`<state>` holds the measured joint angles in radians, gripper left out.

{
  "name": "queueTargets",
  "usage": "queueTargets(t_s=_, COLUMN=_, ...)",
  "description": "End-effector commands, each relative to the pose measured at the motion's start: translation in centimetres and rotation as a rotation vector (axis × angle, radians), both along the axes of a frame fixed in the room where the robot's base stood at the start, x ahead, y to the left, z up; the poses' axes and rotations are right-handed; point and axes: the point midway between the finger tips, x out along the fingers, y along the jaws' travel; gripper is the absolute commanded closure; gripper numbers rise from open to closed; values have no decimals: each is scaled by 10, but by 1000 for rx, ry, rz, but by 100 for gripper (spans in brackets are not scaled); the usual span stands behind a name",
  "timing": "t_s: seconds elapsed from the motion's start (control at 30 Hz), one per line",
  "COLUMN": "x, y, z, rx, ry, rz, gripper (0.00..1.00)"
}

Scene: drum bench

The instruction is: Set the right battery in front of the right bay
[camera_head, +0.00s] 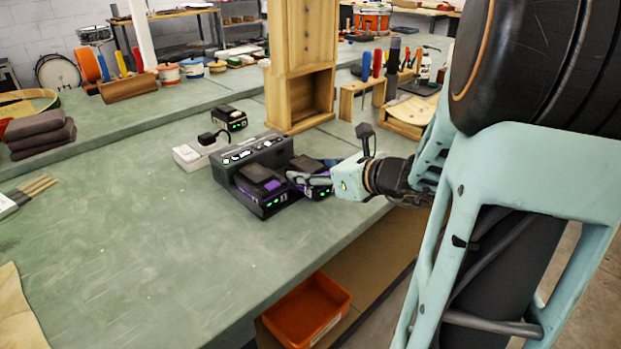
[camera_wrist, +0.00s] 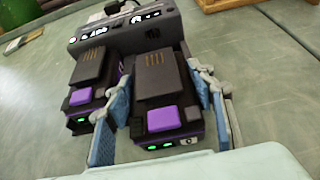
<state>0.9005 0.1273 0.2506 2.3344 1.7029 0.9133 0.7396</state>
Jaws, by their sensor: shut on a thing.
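The dark charger (camera_head: 245,152) sits on the green bench, and its lit panel shows at the top of the wrist view (camera_wrist: 122,30). The left battery (camera_wrist: 92,85), black with a purple latch and green lights, sits at the left bay. The right battery (camera_wrist: 165,90), alike, is between the two fingers of my gripper (camera_wrist: 165,112), which is shut on its sides. Its front reaches farther from the charger than the left battery's. I cannot tell whether its rear is clear of the right bay. In the head view the fingers partly hide the right battery (camera_head: 308,166).
Another battery (camera_head: 229,117) stands behind the charger, near a white box (camera_head: 196,153) with a black plug. A wooden cabinet (camera_head: 301,60) rises close behind. The bench edge is near my gripper, with an orange bin (camera_head: 308,308) below.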

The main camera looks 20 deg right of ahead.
Motion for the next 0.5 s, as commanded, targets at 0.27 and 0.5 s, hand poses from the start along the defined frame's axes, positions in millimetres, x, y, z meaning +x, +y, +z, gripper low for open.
queueTargets(t_s=0.27, x=0, y=0, z=1, rx=0, ry=-3, rz=-1, gripper=94)
queueTargets(t_s=0.5, x=0, y=0, z=-3, rx=0, ry=0, rz=0, gripper=43)
